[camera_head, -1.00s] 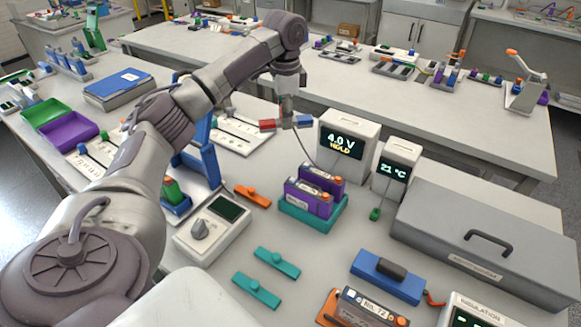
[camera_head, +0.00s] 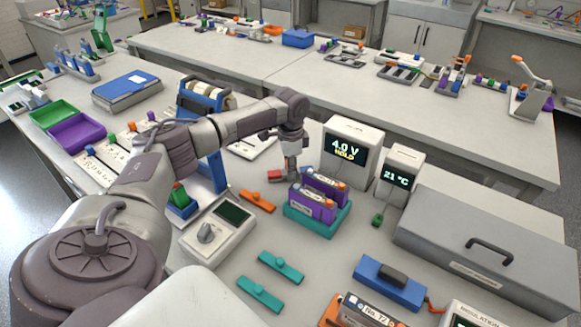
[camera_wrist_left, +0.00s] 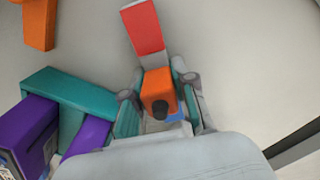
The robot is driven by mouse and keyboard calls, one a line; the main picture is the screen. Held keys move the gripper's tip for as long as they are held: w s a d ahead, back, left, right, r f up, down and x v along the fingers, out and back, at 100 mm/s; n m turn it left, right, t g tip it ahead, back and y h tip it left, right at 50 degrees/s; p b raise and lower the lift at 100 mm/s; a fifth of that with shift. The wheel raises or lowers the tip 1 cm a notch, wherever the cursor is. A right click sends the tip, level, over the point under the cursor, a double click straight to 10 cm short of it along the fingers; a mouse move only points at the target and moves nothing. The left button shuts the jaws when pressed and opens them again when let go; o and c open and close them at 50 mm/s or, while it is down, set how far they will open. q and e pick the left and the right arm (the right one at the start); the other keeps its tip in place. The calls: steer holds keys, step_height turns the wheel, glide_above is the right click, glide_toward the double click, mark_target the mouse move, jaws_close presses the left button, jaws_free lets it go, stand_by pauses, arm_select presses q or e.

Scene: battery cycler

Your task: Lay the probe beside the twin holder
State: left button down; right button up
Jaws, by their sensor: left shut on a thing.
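The probe, with a red end (camera_head: 274,176), is held in my left gripper (camera_head: 290,176). In the left wrist view, my left gripper (camera_wrist_left: 158,98) is shut around its orange block (camera_wrist_left: 157,84), and the red end (camera_wrist_left: 145,28) points away past a pale section. The twin holder (camera_head: 323,230) is a teal tray with two purple cells (camera_head: 312,203) standing in it. The gripper is just behind and left of the holder. In the left wrist view the holder's teal edge (camera_wrist_left: 75,92) lies left of the gripper. I cannot tell whether the probe touches the bench. My right gripper is not in view.
An orange clip (camera_head: 257,201) lies left of the holder. The 4.0 V meter (camera_head: 351,151) and the 21 °C meter (camera_head: 401,172) stand behind right. A dial instrument (camera_head: 217,227) is front left. Two teal clips (camera_head: 281,266) lie in front, with bare bench around them.

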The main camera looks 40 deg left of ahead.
arm_select(q)
steer(key=c, duration=0.9)
jaws_free()
steer(key=shift+f, duration=0.1)
step_height(320, 180, up, 12)
steer(key=shift+d+r+b, duration=0.1)
steer(key=shift+r+b, duration=0.1)
steer(key=shift+b, duration=0.65)
